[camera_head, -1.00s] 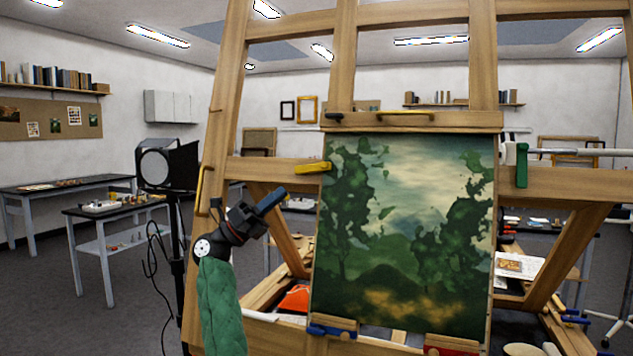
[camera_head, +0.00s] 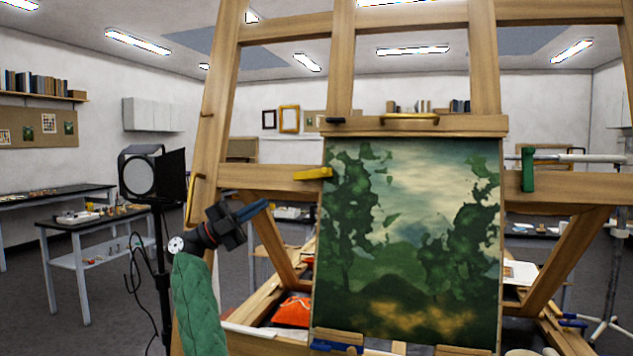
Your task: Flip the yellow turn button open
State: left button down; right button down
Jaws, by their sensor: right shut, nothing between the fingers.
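The yellow turn button (camera_head: 313,173) lies nearly level on the easel's left crossbar, with its right end at the left edge of the landscape painting (camera_head: 410,240).
The wooden easel (camera_head: 485,70) fills the middle and right. A green turn button (camera_head: 528,168) stands upright at the painting's right. A blue one (camera_head: 335,346) is at the bottom. A black studio lamp (camera_head: 153,175) stands left of my arm.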

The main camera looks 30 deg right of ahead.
aim_at(322, 173)
pick_arm(q)
jog(key=shift+s, duration=0.25)
pick_arm(e)
jog(key=n, duration=0.3)
jog(key=shift+s+f, duration=0.2)
jog(key=shift+s, duration=0.05)
